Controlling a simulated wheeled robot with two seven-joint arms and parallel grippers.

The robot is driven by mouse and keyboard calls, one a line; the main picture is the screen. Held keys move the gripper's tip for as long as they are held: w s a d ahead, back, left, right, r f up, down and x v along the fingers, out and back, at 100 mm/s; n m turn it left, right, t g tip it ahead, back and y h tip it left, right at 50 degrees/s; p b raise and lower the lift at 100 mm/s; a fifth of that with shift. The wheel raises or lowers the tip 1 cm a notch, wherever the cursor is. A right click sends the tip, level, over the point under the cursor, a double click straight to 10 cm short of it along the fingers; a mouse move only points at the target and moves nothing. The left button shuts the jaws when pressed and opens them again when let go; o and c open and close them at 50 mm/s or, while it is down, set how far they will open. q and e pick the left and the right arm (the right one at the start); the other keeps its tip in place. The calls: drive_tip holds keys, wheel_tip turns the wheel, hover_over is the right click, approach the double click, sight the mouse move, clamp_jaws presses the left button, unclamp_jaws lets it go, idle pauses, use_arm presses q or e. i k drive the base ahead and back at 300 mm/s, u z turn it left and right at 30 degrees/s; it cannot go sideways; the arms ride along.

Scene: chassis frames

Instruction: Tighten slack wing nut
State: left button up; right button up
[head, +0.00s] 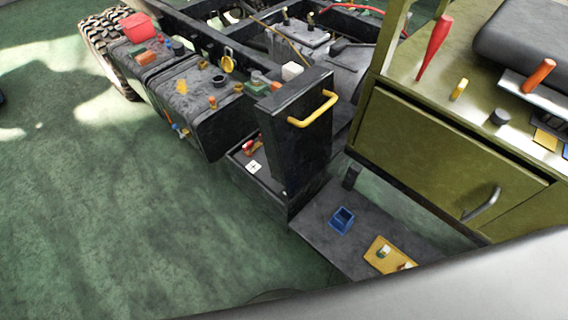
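I cannot pick out the slack wing nut with certainty; the fittings are too small. A black box-shaped tank (200,112) on the chassis frame carries several small orange, yellow and black fittings on top and at its left side. A black box with an upright black panel (290,150) stands to its right; the panel has a yellow handle (313,110). Inside the box's open lower part are a small red item (248,147) and a white card with a dark mark (254,167). Neither of my grippers is in view.
An olive cabinet (440,150) with a grey handle stands right, with a red screwdriver-like tool (435,48) above it. A low dark step (350,235) holds a blue tray (342,219) and a yellow plate (388,255). Green floor (90,200) is clear at left.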

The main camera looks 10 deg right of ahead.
sight(247, 147)
drive_tip(key=z, duration=2)
drive_tip(key=k, duration=0.9)
drive_tip(key=u, duration=1.8)
drive_tip(key=i, duration=0.85)
drive_tip(key=z, duration=1.65)
